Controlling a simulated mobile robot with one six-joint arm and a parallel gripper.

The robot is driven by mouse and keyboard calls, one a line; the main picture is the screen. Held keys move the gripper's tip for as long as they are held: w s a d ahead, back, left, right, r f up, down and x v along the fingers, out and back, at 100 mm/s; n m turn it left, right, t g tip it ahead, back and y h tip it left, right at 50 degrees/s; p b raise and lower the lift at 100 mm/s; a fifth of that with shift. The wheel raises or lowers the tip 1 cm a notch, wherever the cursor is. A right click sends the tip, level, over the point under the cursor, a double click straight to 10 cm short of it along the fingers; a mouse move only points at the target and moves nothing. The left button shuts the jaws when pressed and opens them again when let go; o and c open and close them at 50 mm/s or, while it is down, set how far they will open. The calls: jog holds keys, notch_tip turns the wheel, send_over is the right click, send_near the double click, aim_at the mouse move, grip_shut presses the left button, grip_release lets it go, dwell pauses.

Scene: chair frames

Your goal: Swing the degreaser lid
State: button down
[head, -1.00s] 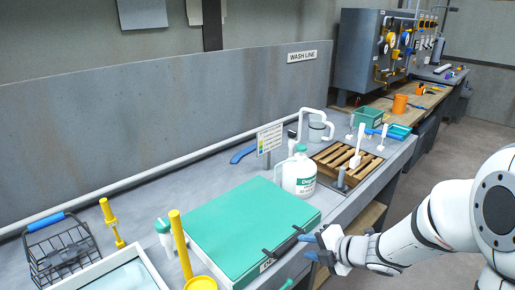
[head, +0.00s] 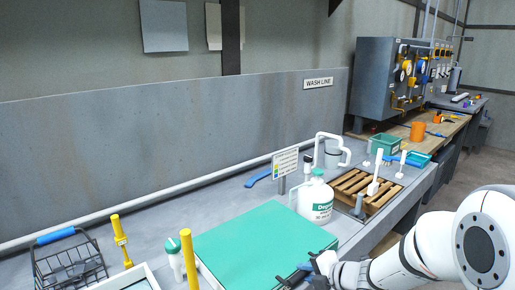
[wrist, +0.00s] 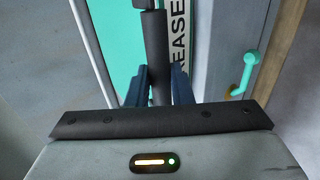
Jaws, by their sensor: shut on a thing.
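The degreaser lid (head: 262,240) is a flat green panel on the grey bench and looks closed in the head view. In the wrist view its green face (wrist: 108,35) lies beyond a dark bar handle (wrist: 157,50), next to a white label ending in "EASE". My gripper (wrist: 160,88) is shut on the handle, with one blue finger on each side of the bar. In the head view my gripper (head: 296,274) is at the lid's front edge, near the bottom of the picture, and hides part of the handle.
A white degreaser jug (head: 315,200) stands right behind the lid. A yellow post (head: 188,258) rises by its left side. A wire basket (head: 68,265) is at far left. A wooden rack (head: 365,188) lies to the right. A green hook-shaped part (wrist: 243,75) is right of the handle.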

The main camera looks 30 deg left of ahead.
jog(key=r+p, duration=0.4)
jog(key=r, duration=0.1)
jog(key=a+r+p, duration=0.1)
jog(key=r+p, duration=0.2)
jog(key=shift+w+a, duration=0.1)
jog(key=shift+w, duration=0.15)
jog(key=shift+r, duration=0.1)
jog(key=w+a+r+p, duration=0.1)
jog(key=a+r+p, duration=0.2)
jog(key=r+p, duration=0.3)
jog(key=shift+w+r, duration=0.15)
jog(key=shift+r, duration=0.5)
jog(key=shift+p, duration=0.35)
jog(key=w+a+r+p, duration=0.2)
jog(key=a+r+p, duration=0.2)
jog(key=r+p, duration=0.2)
jog(key=shift+a+r, duration=0.15)
jog(key=shift+a, duration=0.2)
jog(key=shift+r, duration=0.1)
